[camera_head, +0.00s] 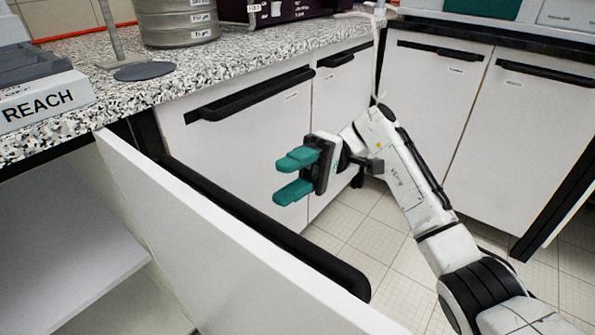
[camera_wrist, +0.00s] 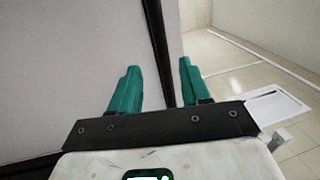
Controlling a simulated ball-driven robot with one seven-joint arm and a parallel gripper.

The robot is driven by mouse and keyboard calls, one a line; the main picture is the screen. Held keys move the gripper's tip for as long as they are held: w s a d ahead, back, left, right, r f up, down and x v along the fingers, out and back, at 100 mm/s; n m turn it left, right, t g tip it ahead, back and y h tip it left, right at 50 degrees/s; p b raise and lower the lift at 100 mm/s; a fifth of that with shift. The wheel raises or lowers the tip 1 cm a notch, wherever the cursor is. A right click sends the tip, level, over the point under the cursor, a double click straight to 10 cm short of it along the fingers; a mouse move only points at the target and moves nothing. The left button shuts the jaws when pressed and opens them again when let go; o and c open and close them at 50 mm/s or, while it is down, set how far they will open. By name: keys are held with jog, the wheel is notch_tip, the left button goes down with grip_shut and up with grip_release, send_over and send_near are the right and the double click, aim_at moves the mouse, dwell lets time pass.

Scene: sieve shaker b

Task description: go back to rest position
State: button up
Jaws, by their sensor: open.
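My gripper (camera_head: 284,177) has teal fingers and is open and empty. In the head view it is in front of the white cabinet doors, below the countertop edge and right of an open cabinet door (camera_head: 215,245). In the wrist view the two teal fingers of my gripper (camera_wrist: 158,85) are spread apart with nothing between them. A pale panel with a dark vertical strip lies beyond them. My white arm comes in from the lower right in the head view.
The speckled countertop (camera_head: 240,55) carries a stack of metal sieves (camera_head: 178,22) and a dark disc (camera_head: 144,71). The open door with its black handle (camera_head: 270,225) juts towards me. Closed cabinets (camera_head: 530,110) stand at the right. Tiled floor (camera_head: 385,240) shows below my gripper.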

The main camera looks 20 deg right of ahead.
dwell(0.4)
jog(key=s+a+f+m+t, duration=0.1)
jog(key=a+f+t, duration=0.25)
jog(key=f, duration=0.45)
jog(key=s+a+f+m+t, duration=0.2)
jog(key=a+f+t, duration=0.15)
jog(key=f, duration=0.35)
notch_tip(320, 180, down, 12)
jog(key=s+d+m+t+h, duration=0.2)
jog(key=s+t+h, duration=0.1)
jog(key=t+h, duration=0.2)
jog(key=s+d+f+m+t+h, duration=0.1)
jog(key=s+d+f+t+h, duration=0.15)
jog(key=s+d+h, duration=0.65)
jog(key=s+d+f+m+t+h, duration=0.1)
jog(key=s+d+f+t+h, duration=0.15)
jog(key=s+d, duration=0.65)
jog(key=s+d+f+g, duration=0.3)
jog(key=s+d+f, duration=0.1)
jog(key=s, duration=0.1)
notch_tip(320, 180, up, 32)
jog(key=s+p, duration=0.1)
jog(key=p, duration=3.1)
jog(key=shift+d+m+g+p, duration=0.15)
jog(key=shift+m+g+p, duration=0.2)
jog(key=shift+m+g, duration=0.05)
jog(key=shift+d+f, duration=0.1)
jog(key=shift+d, duration=0.05)
